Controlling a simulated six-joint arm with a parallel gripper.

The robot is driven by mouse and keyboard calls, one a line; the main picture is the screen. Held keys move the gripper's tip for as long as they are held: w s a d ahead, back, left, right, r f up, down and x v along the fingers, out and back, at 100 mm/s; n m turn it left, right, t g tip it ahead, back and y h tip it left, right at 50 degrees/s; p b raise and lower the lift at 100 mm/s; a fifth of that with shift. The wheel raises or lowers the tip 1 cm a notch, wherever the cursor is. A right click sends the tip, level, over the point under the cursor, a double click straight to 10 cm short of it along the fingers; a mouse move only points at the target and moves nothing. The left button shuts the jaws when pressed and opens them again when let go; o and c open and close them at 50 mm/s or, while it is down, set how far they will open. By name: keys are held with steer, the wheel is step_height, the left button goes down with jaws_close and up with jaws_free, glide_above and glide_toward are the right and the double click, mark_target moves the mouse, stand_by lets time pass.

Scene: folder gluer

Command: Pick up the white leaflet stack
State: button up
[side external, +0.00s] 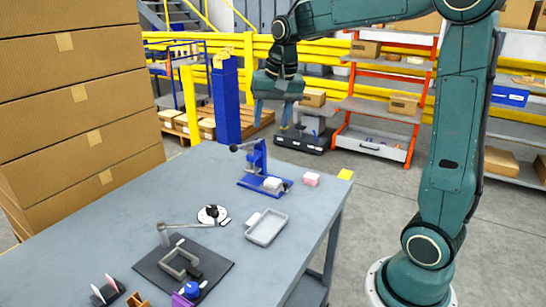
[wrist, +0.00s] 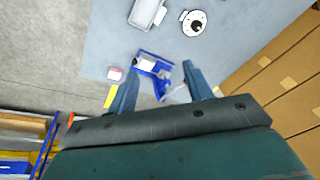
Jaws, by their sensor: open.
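The white leaflet stack (side external: 273,184) appears as a small white block on the base of a blue hand press near the table's far right edge. It also shows in the wrist view (wrist: 146,65), on the blue press (wrist: 158,75). My gripper (side external: 272,116) is open and empty, held in the air above and beyond the far edge of the table. In the wrist view its two fingers (wrist: 161,72) are spread wide, with the press seen between and ahead of them. No finger touches the stack.
A pink-and-white block (side external: 311,179) and a yellow pad (side external: 345,174) lie right of the press. A grey tray (side external: 266,228), a round white dial (side external: 213,214) and a black plate with a clamp (side external: 183,266) stand nearer. Tall cartons (side external: 80,100) block the left.

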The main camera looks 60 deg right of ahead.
steer(key=w+d+f+m+g, duration=0.2)
steer(key=w+d+f+m, duration=0.3)
steer(key=w+d+f, duration=0.4)
steer(key=m, duration=0.4)
glide_above(273, 181)
step_height(273, 181, down, 8)
steer(key=shift+w+d+f+g+y, duration=0.1)
steer(key=shift+w+g+y, duration=0.05)
steer(key=shift+g+y, duration=0.2)
steer(key=shift+f, duration=0.1)
steer(key=shift+f, duration=4.2)
steer(key=shift+f, duration=2.6)
